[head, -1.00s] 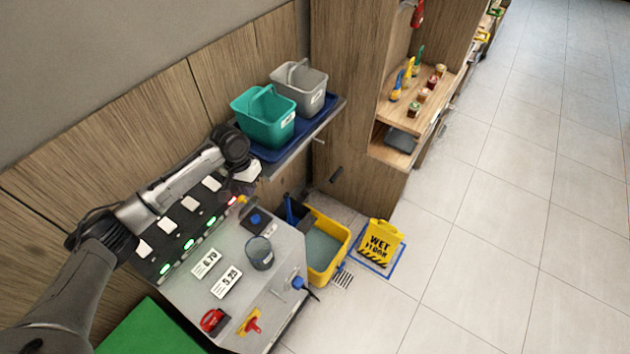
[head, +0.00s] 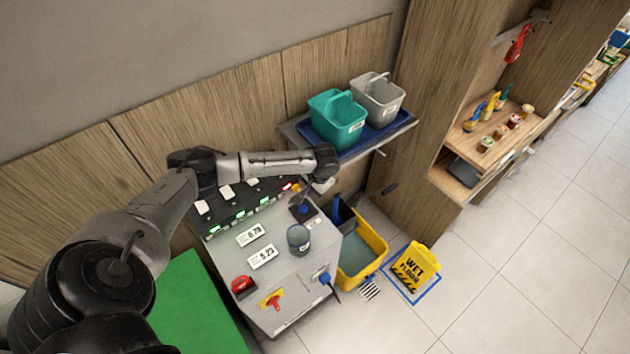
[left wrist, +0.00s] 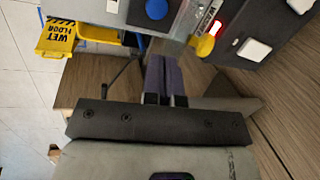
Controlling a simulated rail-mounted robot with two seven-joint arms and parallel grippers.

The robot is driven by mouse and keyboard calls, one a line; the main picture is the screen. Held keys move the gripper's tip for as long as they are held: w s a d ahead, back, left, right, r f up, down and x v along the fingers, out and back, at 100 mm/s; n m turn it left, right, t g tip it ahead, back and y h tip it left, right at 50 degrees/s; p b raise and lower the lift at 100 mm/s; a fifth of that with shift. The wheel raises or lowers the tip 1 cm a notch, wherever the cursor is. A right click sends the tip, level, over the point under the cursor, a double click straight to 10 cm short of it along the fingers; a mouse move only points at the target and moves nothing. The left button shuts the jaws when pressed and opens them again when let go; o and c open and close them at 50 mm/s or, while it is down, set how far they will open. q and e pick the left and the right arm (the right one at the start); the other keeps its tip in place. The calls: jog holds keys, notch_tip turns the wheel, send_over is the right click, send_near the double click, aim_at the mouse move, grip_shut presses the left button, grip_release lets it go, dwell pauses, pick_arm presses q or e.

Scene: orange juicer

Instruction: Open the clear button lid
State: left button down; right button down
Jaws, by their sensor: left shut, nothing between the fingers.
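My left gripper (head: 314,189) is at the machine's back right corner, mostly hidden under my wrist in the head view. In the left wrist view its two dark fingers (left wrist: 165,76) are together, with nothing between them. The blue button also shows in the head view (head: 303,209), on a dark square. A clear, dark-tinted cylinder (head: 299,239) stands on the machine top; I cannot tell whether it is the lid. My right gripper is not in view.
A shelf with a teal bucket (head: 337,120) and a grey bucket (head: 378,97) is beyond my wrist. A yellow mop bucket (head: 362,253) and a wet floor sign (head: 416,264) stand right of the machine. A red part (head: 243,286) sits near its front edge.

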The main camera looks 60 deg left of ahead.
pick_arm(q)
jog(key=shift+s+a+f, duration=0.25)
jog(key=shift+a, duration=0.35)
jog(key=shift+s+a+f, duration=0.2)
jog(key=shift+a+f, duration=0.05)
jog(key=shift+a, duration=0.3)
jog(key=shift+s+a+f, duration=0.25)
jog(key=shift+a, duration=0.35)
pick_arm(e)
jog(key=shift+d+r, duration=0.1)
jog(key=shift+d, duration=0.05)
